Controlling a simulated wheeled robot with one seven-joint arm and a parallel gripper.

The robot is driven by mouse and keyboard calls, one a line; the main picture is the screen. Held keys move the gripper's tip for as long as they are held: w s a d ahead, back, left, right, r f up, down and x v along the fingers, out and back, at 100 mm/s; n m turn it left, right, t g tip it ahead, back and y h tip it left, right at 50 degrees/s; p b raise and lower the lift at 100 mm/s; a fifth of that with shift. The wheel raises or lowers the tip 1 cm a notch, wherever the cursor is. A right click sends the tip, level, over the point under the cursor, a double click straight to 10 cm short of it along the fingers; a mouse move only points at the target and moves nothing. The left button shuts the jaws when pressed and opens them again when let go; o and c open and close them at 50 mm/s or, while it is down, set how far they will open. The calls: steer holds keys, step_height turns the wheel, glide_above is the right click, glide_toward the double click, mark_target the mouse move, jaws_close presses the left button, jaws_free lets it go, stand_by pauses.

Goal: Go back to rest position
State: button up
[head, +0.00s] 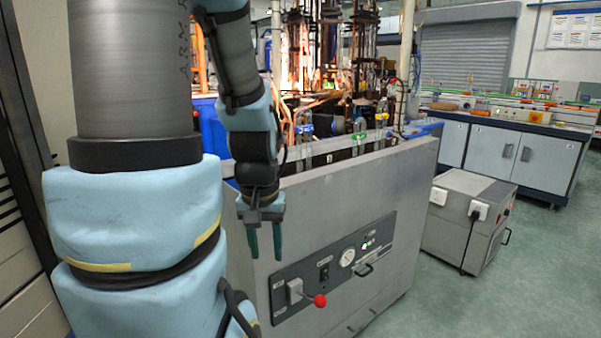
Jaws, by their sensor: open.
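My gripper (264,240) hangs in the left middle of the head view, with its two dark green fingers pointing down and apart. Nothing shows between the fingers. It is in front of the grey cabinet (345,205), above and left of the control panel (335,268). I cannot tell how far it is from the cabinet face. My arm, in light blue covers, fills the left side and hides part of the cabinet's left end.
The panel has a red-knobbed lever (319,300), a gauge (347,257) and a handle. Glassware (304,130) and an orange glow are above the cabinet. A grey box (465,220) stands on the floor at right. Free green floor (530,270) lies at lower right, before a long bench (510,150).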

step_height(320, 180, up, 13)
steer(key=p, duration=1.2)
steer(key=shift+r, duration=0.2)
